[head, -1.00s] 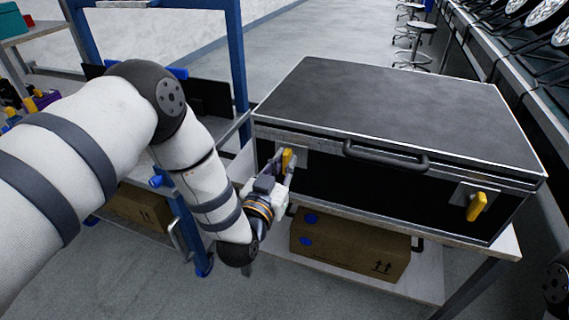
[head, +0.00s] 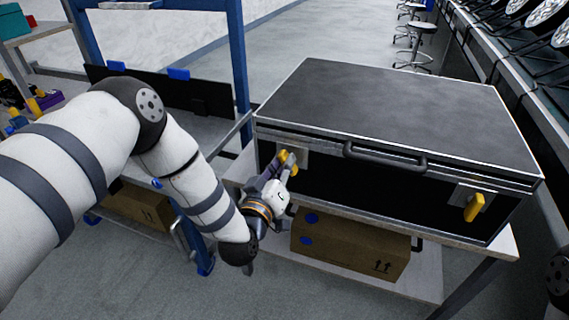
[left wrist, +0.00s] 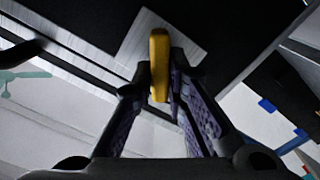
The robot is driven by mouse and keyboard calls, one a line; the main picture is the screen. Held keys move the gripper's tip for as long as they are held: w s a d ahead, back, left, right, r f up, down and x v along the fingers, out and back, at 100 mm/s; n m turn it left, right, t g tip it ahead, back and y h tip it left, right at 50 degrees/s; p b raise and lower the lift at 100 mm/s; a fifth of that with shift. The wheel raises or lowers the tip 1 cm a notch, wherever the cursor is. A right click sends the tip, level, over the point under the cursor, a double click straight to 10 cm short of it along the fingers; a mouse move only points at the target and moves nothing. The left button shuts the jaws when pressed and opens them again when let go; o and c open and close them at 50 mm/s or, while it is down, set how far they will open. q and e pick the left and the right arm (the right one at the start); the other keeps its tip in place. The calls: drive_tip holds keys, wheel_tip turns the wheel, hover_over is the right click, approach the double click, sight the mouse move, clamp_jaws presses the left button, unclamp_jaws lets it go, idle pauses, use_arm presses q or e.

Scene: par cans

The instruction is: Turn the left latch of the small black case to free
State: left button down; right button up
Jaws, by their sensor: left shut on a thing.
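The black case (head: 400,110) with silver edges lies flat on a table, with a handle (head: 385,156) on its front. Its left latch (head: 284,156) is a yellow lever on a metal plate. My left gripper (head: 286,165) is at this latch; in the left wrist view the yellow lever (left wrist: 159,65) stands between the fingers (left wrist: 160,85), which are shut on it. The fingers hide part of the lever in the head view. The right latch (head: 474,207) is a yellow lever, slightly tilted. My right gripper is not in view.
A cardboard box (head: 350,245) sits on the shelf below the case. A blue-framed rack (head: 238,60) stands at left behind my arm. Stools (head: 420,40) stand far back, and a row of lamps (head: 545,15) lines the right side.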

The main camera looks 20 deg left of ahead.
use_arm(q)
drive_tip(key=n, duration=0.7)
drive_tip(key=n+b, duration=0.1)
drive_tip(key=n, duration=0.3)
drive_tip(key=shift+a+f, duration=0.1)
drive_tip(key=shift+f, duration=0.3)
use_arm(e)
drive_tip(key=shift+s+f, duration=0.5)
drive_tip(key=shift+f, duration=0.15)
use_arm(q)
drive_tip(key=c, duration=1.6)
unclamp_jaws()
drive_tip(key=shift+s, duration=0.1)
drive_tip(key=s, duration=1.2)
drive_tip(key=shift+a, duration=0.25)
